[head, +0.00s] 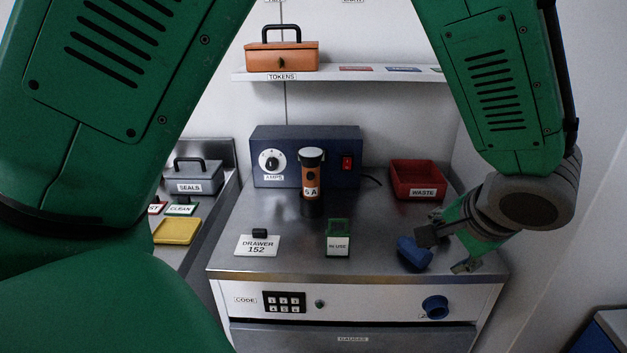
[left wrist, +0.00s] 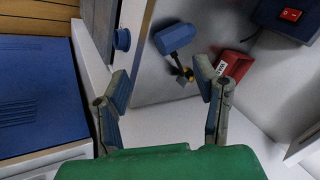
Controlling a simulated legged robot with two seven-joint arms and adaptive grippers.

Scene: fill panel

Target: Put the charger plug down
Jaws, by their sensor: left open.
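The charger plug (head: 411,253) is a blue block lying on the steel counter (head: 290,235), near its front right edge. The left wrist view shows the plug (left wrist: 174,38) with a dark stem and a yellowish end pointing toward my fingers. My left gripper (head: 445,251) is just right of the plug, low over the counter. Its two fingers are spread wide, and nothing is held between them in the left wrist view (left wrist: 162,84). The plug lies beyond the fingertips there; in the head view one finger is very close to it, and I cannot tell whether they touch. My right gripper is not in view.
A red WASTE bin (head: 417,178) stands behind the plug. A blue AMPS box (head: 335,140), an orange-black 5 A cylinder (head: 312,180), a green IN USE holder (head: 339,229) and a DRAWER 152 card (head: 257,246) stand left. A blue knob (head: 435,307) juts from the front panel.

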